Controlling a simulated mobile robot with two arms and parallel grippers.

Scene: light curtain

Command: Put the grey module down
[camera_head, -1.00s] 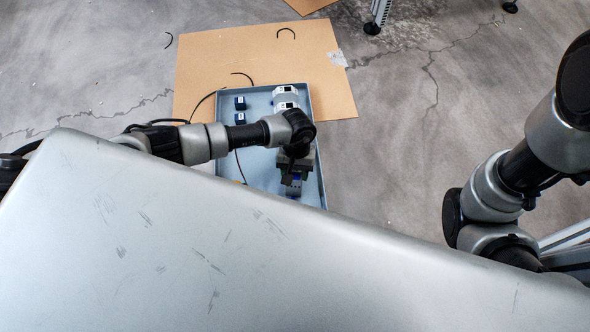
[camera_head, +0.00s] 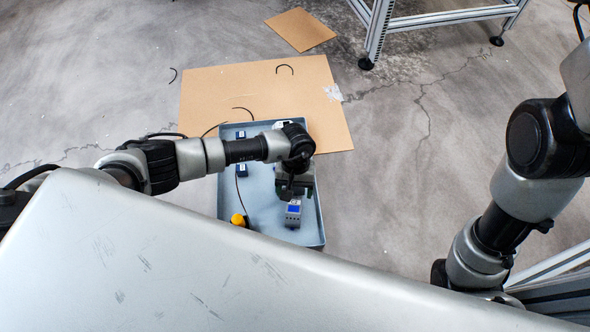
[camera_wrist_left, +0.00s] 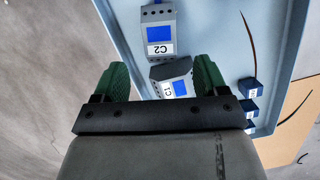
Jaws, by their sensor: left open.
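My left gripper (camera_head: 294,190) is low over the pale blue tray (camera_head: 265,228) and open. In the left wrist view its green fingers (camera_wrist_left: 162,78) stand on either side of a grey module marked C1 (camera_wrist_left: 174,80), which looks slightly turned. Whether a finger touches it, I cannot tell. Another grey module, marked C2 (camera_wrist_left: 159,33), with a blue panel, is just beyond C1. In the head view a grey module with a blue panel (camera_head: 293,214) shows in front of the gripper; C1 is hidden there. My right gripper is out of view.
Small dark blue blocks (camera_head: 241,170) stand along the tray's left side, near a thin dark cable. A yellow object (camera_head: 238,220) is at the tray's near left. Cardboard (camera_head: 225,90) lies behind on the floor. A metal frame (camera_head: 378,30) stands at the back.

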